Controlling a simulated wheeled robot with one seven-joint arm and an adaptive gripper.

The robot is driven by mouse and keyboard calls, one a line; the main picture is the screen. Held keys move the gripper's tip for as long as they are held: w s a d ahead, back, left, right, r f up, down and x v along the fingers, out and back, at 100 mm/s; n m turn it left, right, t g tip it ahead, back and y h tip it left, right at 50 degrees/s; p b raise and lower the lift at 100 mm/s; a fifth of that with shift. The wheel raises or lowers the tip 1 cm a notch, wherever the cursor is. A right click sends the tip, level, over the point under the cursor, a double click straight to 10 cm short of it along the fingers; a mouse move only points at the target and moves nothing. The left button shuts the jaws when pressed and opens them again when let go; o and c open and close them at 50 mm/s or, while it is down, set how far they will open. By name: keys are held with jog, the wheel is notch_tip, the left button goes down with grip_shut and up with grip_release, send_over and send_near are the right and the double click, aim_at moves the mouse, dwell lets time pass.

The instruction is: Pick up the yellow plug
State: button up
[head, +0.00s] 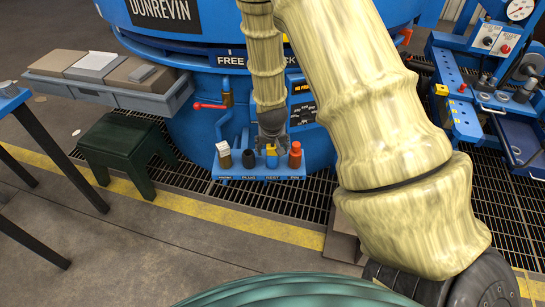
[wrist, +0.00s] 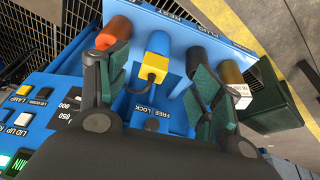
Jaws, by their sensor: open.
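The yellow plug (wrist: 155,66) stands on a blue shelf (wrist: 222,44) in the wrist view, with a yellow body, a blue cylindrical part and a dark loop at its near side. It also shows in the head view (head: 271,151), small and partly hidden by my gripper. My gripper (wrist: 158,78) is open, with one finger on each side of the plug and visible gaps between; nothing is held. In the head view my gripper (head: 272,143) points down over the shelf.
An orange-red cylinder (wrist: 116,32) stands close beside the left finger. A dark cylinder (wrist: 198,60) and an olive cylinder (wrist: 233,76) with a white tag stand to the right. A button panel (wrist: 35,115) lies at lower left. A green stool (head: 122,148) stands left of the shelf.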

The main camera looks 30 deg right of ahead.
aim_at(272, 146)
jog(key=shift+m, duration=0.4)
jog(key=shift+w+d+f+b, duration=0.3)
jog(key=shift+w+d+f, duration=0.35)
jog(key=shift+w+f, duration=0.5)
jog(key=shift+w+d+f+b, duration=0.3)
jog(key=shift+w+d+f, duration=0.45)
jog(key=shift+f, duration=0.7)
jog(key=shift+w+d+f+b, duration=0.3)
jog(key=shift+w+d+f, duration=0.3)
jog(key=shift+w+f, duration=0.6)
jog(key=shift+s, duration=0.15)
jog(key=c, duration=1.1)
